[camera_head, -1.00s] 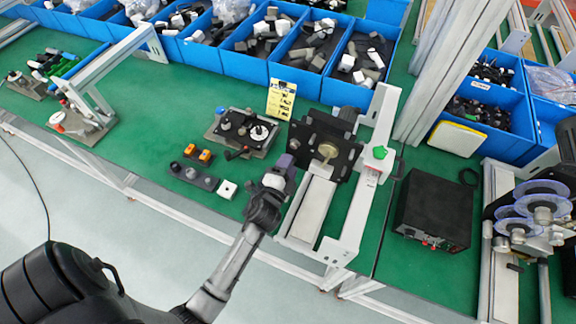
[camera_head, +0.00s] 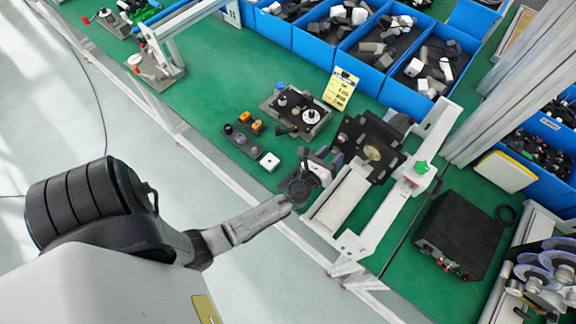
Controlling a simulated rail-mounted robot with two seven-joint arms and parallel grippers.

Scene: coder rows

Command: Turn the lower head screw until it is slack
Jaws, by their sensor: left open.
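A white-framed bench machine (camera_head: 352,243) stands on the green table right of centre. It carries a black head plate (camera_head: 350,133) with a brass disc (camera_head: 372,152) in its middle. A green knob (camera_head: 420,167) sits on the machine's right-hand rail. I cannot make out for certain which part is the lower head screw. My left gripper (camera_head: 325,160) is open, just left of the head plate and above the table. Its fingers look empty, and I cannot tell whether they touch the machine. My right gripper is out of view.
A black box (camera_head: 462,238) stands right of the machine. Blue bins (camera_head: 318,45) line the back. Green table left of the button strip is clear.

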